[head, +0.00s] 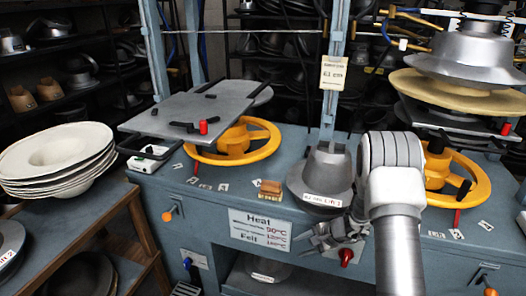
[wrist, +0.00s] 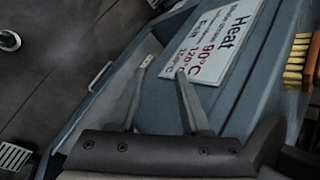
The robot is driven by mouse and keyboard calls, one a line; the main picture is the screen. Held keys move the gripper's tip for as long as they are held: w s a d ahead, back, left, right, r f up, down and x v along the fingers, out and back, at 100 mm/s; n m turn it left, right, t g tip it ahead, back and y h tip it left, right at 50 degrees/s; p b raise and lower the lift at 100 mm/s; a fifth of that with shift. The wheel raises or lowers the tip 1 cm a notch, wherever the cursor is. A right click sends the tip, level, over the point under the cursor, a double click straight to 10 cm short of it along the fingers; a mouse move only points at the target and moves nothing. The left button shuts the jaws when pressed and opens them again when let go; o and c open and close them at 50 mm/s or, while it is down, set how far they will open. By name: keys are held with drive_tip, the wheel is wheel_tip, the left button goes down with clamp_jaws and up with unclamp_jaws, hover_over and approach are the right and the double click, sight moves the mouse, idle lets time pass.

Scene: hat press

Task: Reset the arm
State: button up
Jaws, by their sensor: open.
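The fingers point toward the bench front and the Heat sign (wrist: 213,45). My arm comes up from the bottom right of the head view and hides part of the bench front.
A grey metal hat block (head: 322,178) stands on the bench just above my gripper. Yellow handwheels (head: 232,146) flank it. A small brush (head: 270,190) lies left of the block. Stacked pale felt hats (head: 58,160) sit on a table at left. Dark floor (wrist: 60,60) is clear.

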drive_tip(key=s+a+r+n+p, duration=0.1)
drive_tip(key=s+a+r+n, duration=0.2)
drive_tip(key=r, duration=0.7)
drive_tip(key=s+r+n+g+h+p, duration=0.15)
drive_tip(key=s+r, duration=0.25)
drive_tip(key=r, duration=0.6)
drive_tip(key=s+a+r+n+t+y, duration=0.1)
drive_tip(key=s+a+r+n, duration=0.2)
drive_tip(key=r, duration=0.6)
drive_tip(key=s+d+r+n+t+h+p, duration=0.1)
drive_tip(key=s+d+r+n+h, duration=0.1)
drive_tip(key=s+r, duration=0.4)
drive_tip(key=s+d+r+n+t+h+p, duration=0.1)
drive_tip(key=s+r, duration=0.6)
drive_tip(key=s, duration=0.8)
drive_tip(key=d+n+h+p, duration=0.1)
drive_tip(key=d+n+h, duration=0.1)
drive_tip(key=d+h, duration=0.1)
drive_tip(key=shift+s+d+r, duration=0.15)
drive_tip(key=shift+d, duration=0.5)
drive_tip(key=shift+n, duration=0.25)
